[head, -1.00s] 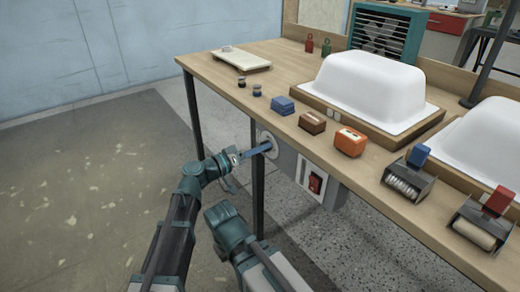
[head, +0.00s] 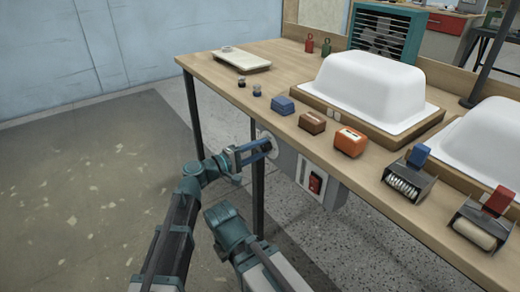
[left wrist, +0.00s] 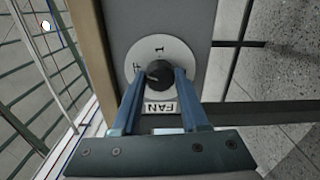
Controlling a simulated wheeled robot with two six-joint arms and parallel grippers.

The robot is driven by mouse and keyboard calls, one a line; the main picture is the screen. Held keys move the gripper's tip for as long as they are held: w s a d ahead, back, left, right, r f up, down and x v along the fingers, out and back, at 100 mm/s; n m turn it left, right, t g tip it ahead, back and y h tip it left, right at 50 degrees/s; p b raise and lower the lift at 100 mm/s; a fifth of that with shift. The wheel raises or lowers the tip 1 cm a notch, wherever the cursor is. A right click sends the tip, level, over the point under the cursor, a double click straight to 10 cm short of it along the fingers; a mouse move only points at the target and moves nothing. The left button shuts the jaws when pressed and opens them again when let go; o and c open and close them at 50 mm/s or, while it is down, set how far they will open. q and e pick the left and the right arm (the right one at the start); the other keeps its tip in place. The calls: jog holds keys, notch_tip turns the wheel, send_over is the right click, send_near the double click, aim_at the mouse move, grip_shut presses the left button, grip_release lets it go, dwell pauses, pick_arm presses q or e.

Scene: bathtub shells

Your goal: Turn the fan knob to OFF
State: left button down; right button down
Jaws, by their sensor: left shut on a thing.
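The fan knob (left wrist: 159,72) is a dark round knob on a white dial (left wrist: 176,52) with small dark marks, beside a label reading FAN (left wrist: 159,108). It sits on a grey control box (head: 285,156) under the front edge of the bench. My left gripper (left wrist: 158,76) has its two blue fingers on either side of the knob, shut on it. In the head view my left gripper (head: 266,146) reaches the dial from the left and covers most of it. I cannot read the knob's pointer. A teal box fan (head: 384,33) stands at the back of the bench. My right gripper does not show.
A red rocker switch (head: 315,184) is on the same box, right of the dial. The bench top (head: 225,82) holds white tub shells (head: 372,90), coloured blocks and two rollers. The floor at left is clear.

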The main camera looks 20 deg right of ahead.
pick_arm(q)
jog(key=shift+n, duration=2.1)
jog(key=shift+c, duration=2.1)
grip_release()
jog(key=v, duration=1.3)
jog(key=shift+a, duration=0.4)
